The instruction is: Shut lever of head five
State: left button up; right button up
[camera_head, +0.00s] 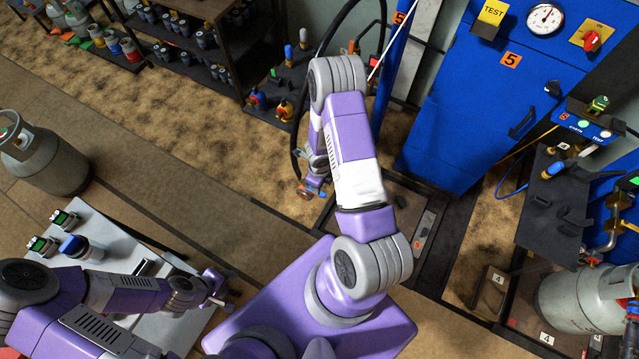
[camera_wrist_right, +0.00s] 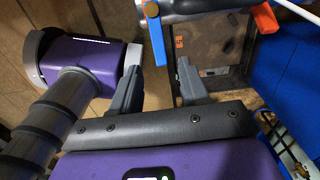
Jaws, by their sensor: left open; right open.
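In the right wrist view my right gripper (camera_wrist_right: 158,68) is open, its two dark fingers apart. A grey bar with an orange end (camera_wrist_right: 264,18) lies just beyond. In the head view this blue and orange head (camera_head: 306,191) hangs below my right wrist, and my arm hides part of it. My left gripper (camera_head: 220,298) is open and empty over the pale table at the lower left.
A black hose (camera_head: 298,125) loops beside my right arm. Gas cylinders stand at left (camera_head: 48,160) and right (camera_head: 580,300). Open floor (camera_head: 180,150) lies left.

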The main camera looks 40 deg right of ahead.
pick_arm(q)
jog(key=shift+r+p, duration=0.55)
jog(key=shift+r, duration=0.35)
pick_arm(e)
jog(key=shift+r, duration=1)
jog(key=shift+a, duration=0.1)
pick_arm(q)
notch_tip(320, 180, down, 3)
jog(key=b, duration=0.3)
jog(key=shift+f, duration=0.15)
pick_arm(e)
jog(key=s+a+n+y, duration=0.2)
jog(key=s+a+n, duration=0.1)
jog(key=a+n, duration=0.8)
jog(key=s+a+r+n+y, duration=0.1)
jog(key=s+a+n, duration=0.3)
jog(key=a+n, duration=0.7)
jog(key=n+y, duration=0.1)
jog(key=n, duration=0.6)
jog(key=shift+t, duration=0.3)
pick_arm(q)
jog(key=shift+d, duration=0.1)
pick_arm(e)
jog(key=shift+s+d, duration=0.1)
jog(key=shift+s, duration=0.05)
